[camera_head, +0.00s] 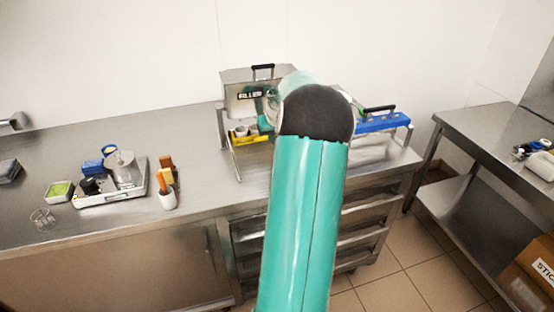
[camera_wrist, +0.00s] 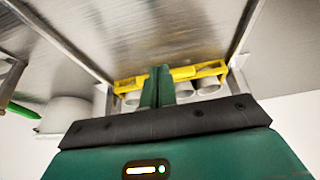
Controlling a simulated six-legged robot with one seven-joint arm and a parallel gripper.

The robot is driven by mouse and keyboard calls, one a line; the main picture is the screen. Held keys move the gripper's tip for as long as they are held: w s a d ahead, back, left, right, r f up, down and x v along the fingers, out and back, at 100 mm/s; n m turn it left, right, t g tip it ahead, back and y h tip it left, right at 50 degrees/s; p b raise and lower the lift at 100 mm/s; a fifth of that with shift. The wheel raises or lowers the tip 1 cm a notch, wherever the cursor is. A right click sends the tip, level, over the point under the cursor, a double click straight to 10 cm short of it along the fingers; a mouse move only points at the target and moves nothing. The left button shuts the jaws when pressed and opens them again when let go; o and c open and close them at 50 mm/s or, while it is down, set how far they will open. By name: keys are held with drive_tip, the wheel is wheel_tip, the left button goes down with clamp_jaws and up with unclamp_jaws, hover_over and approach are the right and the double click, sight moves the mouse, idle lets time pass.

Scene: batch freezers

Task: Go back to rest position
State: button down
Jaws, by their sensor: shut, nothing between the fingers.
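My gripper (camera_wrist: 158,86) shows in the wrist view with its two green fingers together and nothing between them. The fingertips overlap the yellow holder (camera_wrist: 211,70) in the picture; I cannot tell whether they touch it. White cups (camera_wrist: 208,87) sit in that holder. In the head view my teal arm reaches toward the filler machine (camera_head: 238,80) on the steel counter and hides my fingers. The yellow holder also shows there (camera_head: 251,137), low in the machine's frame, left of my arm.
At left on the counter (camera_head: 120,228) are a scale tray (camera_head: 105,192), a green-filled container (camera_head: 60,190) and a white cup of utensils (camera_head: 168,199). A steel table (camera_head: 490,125) and cardboard box (camera_head: 530,275) are at right.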

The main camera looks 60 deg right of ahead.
drive_tip(key=shift+s+a+r, duration=0.1)
drive_tip(key=shift+a+r, duration=0.05)
drive_tip(key=shift+r, duration=0.2)
idle(0.4)
drive_tip(key=w+a+r+n, duration=0.2)
drive_tip(key=w+a+r, duration=0.15)
drive_tip(key=a, duration=0.75)
drive_tip(key=w+a+r+n, duration=0.1)
drive_tip(key=w+a+r, duration=0.25)
drive_tip(key=a, duration=0.65)
drive_tip(key=w+a+r+n, duration=0.2)
drive_tip(key=a+r, duration=0.3)
drive_tip(key=a, duration=0.6)
drive_tip(key=s+a+r+n+t+y, duration=0.1)
drive_tip(key=s+a, duration=0.2)
drive_tip(key=a, duration=0.6)
drive_tip(key=s+a+r+n+y, duration=0.1)
drive_tip(key=s+a, duration=0.2)
drive_tip(key=a, duration=0.5)
drive_tip(key=s+a+f+n+t+y, duration=0.1)
drive_tip(key=s+a+f+n, duration=0.1)
drive_tip(key=s+a, duration=0.7)
drive_tip(key=shift+s+a+f+y, duration=0.3)
drive_tip(key=shift+s+a+f, duration=0.1)
drive_tip(key=shift+a, duration=0.35)
drive_tip(key=shift+d, duration=0.15)
